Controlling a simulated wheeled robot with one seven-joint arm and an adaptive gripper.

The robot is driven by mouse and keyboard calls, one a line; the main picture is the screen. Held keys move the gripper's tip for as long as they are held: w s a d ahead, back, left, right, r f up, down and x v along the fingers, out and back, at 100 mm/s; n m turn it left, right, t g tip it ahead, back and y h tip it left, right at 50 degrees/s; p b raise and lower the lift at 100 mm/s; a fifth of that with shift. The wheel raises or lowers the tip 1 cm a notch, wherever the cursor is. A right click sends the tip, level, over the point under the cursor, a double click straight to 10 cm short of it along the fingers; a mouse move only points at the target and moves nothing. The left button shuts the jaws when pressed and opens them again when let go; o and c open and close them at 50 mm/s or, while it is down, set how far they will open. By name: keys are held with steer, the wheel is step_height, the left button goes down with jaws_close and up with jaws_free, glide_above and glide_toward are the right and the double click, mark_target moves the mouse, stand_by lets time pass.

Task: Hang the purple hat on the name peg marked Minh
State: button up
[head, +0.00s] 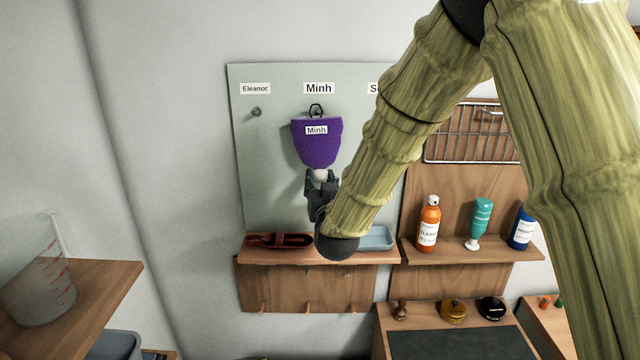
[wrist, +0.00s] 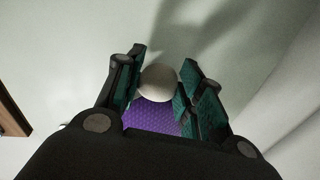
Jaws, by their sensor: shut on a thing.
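The purple hat (head: 318,148) hangs opening-up in front of the pale board, right below the label Minh (head: 319,88). It carries its own Minh tag and a dark loop (head: 316,110) at its top edge. My gripper (head: 321,180) is below the hat, shut on its white pompom. In the wrist view my gripper (wrist: 162,88) has its fingers on both sides of the pompom (wrist: 158,83), with purple knit (wrist: 160,117) beside it. The Minh peg is not clearly visible; I cannot tell whether the loop is around it.
A bare peg (head: 256,112) sits under the label Eleanor (head: 255,89). A third label (head: 374,88) is partly hidden by my arm. Below, a wooden shelf (head: 250,256) holds a dark red item (head: 279,240) and a light blue tray (head: 377,238). Bottles stand to the right.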

steer(key=shift+w, duration=0.4)
steer(key=shift+w+f+b, duration=0.55)
steer(key=shift+w+b, duration=0.1)
steer(key=shift+b, duration=0.1)
steer(key=o, duration=1.1)
